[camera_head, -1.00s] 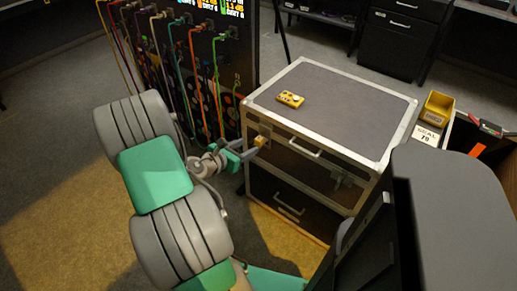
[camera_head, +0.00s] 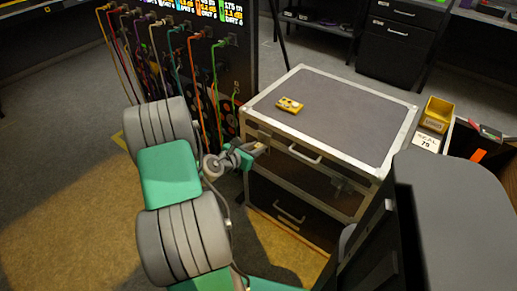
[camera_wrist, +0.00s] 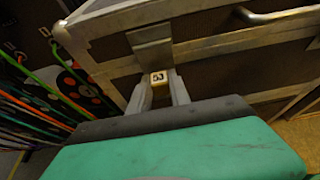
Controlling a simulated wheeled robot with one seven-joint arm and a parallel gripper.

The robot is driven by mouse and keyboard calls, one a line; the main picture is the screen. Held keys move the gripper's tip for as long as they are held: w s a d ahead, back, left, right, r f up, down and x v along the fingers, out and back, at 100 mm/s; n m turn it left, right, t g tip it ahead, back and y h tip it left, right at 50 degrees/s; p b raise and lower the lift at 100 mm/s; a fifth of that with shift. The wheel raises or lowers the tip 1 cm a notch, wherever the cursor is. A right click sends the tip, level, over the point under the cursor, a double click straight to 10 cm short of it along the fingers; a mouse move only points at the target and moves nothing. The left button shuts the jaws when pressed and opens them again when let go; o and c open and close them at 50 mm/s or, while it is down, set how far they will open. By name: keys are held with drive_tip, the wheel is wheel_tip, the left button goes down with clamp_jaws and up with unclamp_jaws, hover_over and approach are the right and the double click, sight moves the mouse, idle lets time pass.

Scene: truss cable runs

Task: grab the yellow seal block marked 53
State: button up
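The small seal block (camera_wrist: 158,77) with a pale face marked 53 shows in the wrist view, between the tips of my two fingers, just below a metal latch plate on the case's side. My gripper (camera_wrist: 160,88) has one finger on each side of it, with hardly any gap visible; I cannot tell whether the fingers press on it. In the head view my gripper (camera_head: 257,149) is at the left side of the silver-edged case (camera_head: 345,115), and its fingers mostly hide the block.
A yellow control box (camera_head: 289,106) lies on the case top. A yellow bin (camera_head: 437,111) stands at the right by a card reading SEAL 79 (camera_head: 427,141). A rack with several coloured cables (camera_head: 195,80) stands close to the left of my gripper.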

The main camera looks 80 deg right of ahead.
clamp_jaws()
drive_tip(key=shift+r, duration=0.1)
